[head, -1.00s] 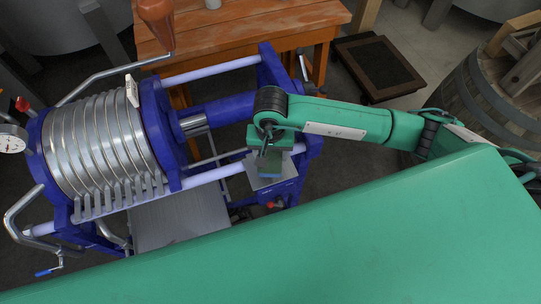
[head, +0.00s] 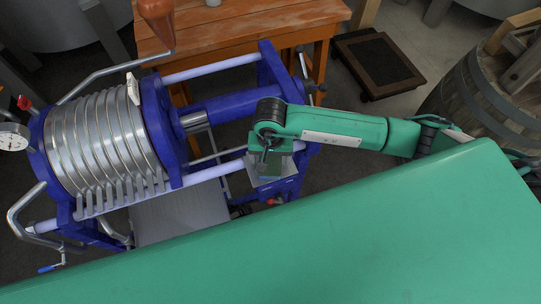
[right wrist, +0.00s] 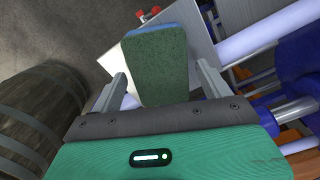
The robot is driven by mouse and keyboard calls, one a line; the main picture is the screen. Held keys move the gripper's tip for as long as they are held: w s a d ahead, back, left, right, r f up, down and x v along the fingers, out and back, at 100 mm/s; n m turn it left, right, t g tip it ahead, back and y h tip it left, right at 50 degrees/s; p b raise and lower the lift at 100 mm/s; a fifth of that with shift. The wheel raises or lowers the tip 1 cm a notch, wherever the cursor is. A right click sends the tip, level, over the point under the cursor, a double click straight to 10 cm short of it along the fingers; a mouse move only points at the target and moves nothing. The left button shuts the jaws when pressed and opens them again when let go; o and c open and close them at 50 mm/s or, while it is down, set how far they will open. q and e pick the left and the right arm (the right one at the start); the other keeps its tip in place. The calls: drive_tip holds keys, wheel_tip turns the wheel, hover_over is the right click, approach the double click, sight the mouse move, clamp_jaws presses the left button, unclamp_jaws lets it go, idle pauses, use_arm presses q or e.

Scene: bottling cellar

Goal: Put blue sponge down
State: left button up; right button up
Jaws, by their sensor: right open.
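The blue sponge (right wrist: 156,66) shows in the right wrist view with a dark green face towards the camera and a blue strip along its far edge. It is over a small grey metal plate (right wrist: 198,48); whether it touches the plate I cannot tell. My right gripper (right wrist: 161,72) is open, with one finger on each side of the sponge and a gap visible on the right. In the head view my right gripper (head: 267,172) is above the small plate (head: 287,177) by the blue press frame and mostly hides the sponge. My left gripper is not in view.
The press with a ribbed steel drum (head: 105,145) and blue frame fills the left. A flat metal tray (head: 180,213) lies below it. A wooden table (head: 240,32) stands behind, a dark low stand (head: 378,65) and a barrel (head: 485,95) to the right.

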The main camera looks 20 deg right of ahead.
sight(270, 159)
drive_tip(key=shift+r, duration=0.35)
wheel_tip(270, 159, up, 12)
drive_tip(key=b, duration=0.4)
drive_tip(key=shift+f+b, duration=0.2)
drive_tip(key=shift+b, duration=0.2)
